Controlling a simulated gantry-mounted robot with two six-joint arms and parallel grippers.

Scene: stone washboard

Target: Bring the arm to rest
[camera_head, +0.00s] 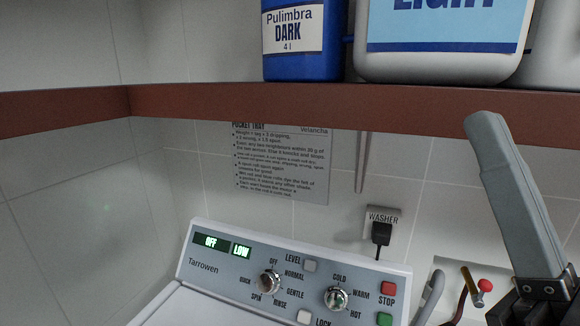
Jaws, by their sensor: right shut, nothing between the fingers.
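My right gripper (486,122) rises from the lower right corner, its long grey fingers pointing up and slightly left. The fingers are together and hold nothing. Their tips show in front of the brown shelf edge, to the right of the washer panel. My left gripper is not in view.
A washer panel (225,262) with two knobs, a red STOP button (388,289) and OFF and LOW displays fills the lower middle. A brown shelf (230,97) crosses above, bearing a blue jug (300,66) and a white jug (440,69). A plug (381,234) sits in the wall socket.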

